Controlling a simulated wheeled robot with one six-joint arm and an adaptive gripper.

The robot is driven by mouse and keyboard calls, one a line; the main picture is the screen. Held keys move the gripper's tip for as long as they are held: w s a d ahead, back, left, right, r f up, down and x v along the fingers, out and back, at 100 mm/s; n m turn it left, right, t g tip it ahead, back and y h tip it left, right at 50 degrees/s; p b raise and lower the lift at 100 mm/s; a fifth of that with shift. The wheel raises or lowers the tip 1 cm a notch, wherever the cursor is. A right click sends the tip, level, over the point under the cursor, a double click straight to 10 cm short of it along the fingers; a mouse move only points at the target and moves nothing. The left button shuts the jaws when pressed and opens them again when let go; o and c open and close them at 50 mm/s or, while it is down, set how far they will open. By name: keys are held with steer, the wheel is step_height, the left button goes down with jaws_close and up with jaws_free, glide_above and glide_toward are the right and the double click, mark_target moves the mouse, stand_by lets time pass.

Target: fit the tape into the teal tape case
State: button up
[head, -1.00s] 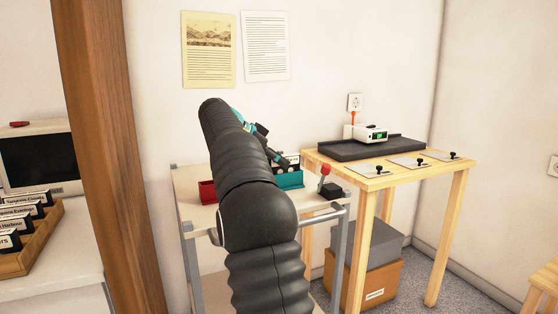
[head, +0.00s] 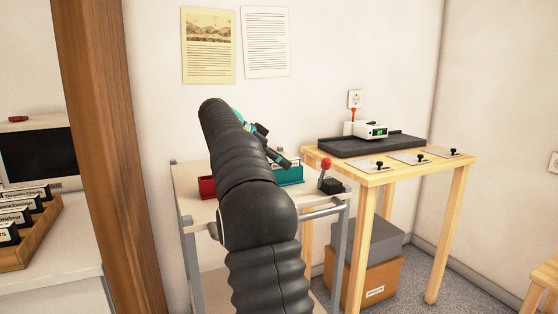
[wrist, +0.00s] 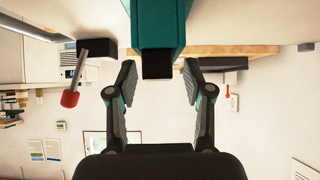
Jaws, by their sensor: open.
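The teal tape case (head: 291,175) stands on the grey trolley, partly behind my arm in the head view. In the wrist view the teal case (wrist: 158,22) is at the top middle, with a black end (wrist: 158,65) at its lower edge. I cannot tell surely whether this black end is the tape in the case or part of the case. My gripper (wrist: 158,78) is open, with one finger on each side of the black end and a gap to both. In the head view my gripper (head: 272,146) is beside the case.
A red box (head: 206,187) stands on the trolley (head: 187,208) at left. A black box with a red-tipped lever (head: 328,181) is right of the case. A wooden table (head: 375,178) with a black tray (head: 372,146) stands further right. A wooden post (head: 95,150) is at left.

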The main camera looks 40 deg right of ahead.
steer(key=v, duration=1.2)
steer(key=shift+w, duration=0.1)
stand_by(0.4)
steer(key=s+a+f+n+t+y+p, duration=0.1)
steer(key=s+a+f+n+t+y, duration=0.15)
steer(key=s+a+n, duration=0.45)
steer(key=s+a+f+n+t+y+p, duration=0.1)
steer(key=s+a+f+n+t+y, duration=0.15)
steer(key=s+a+n, duration=0.4)
steer(key=s+a+f+n+t+y, duration=0.1)
steer(key=s+a+f+n+y, duration=0.1)
steer(key=s+a+f, duration=0.4)
steer(key=s+a+f+n+t+y+p, duration=0.1)
steer(key=s+a+f+n+y, duration=0.2)
steer(key=s+f, duration=0.8)
steer(key=s+a+n, duration=0.2)
steer(key=a, duration=0.1)
steer(key=shift+a+f+t+p, duration=0.25)
steer(key=shift+f+t+p, duration=0.05)
steer(key=shift+f+t, duration=0.1)
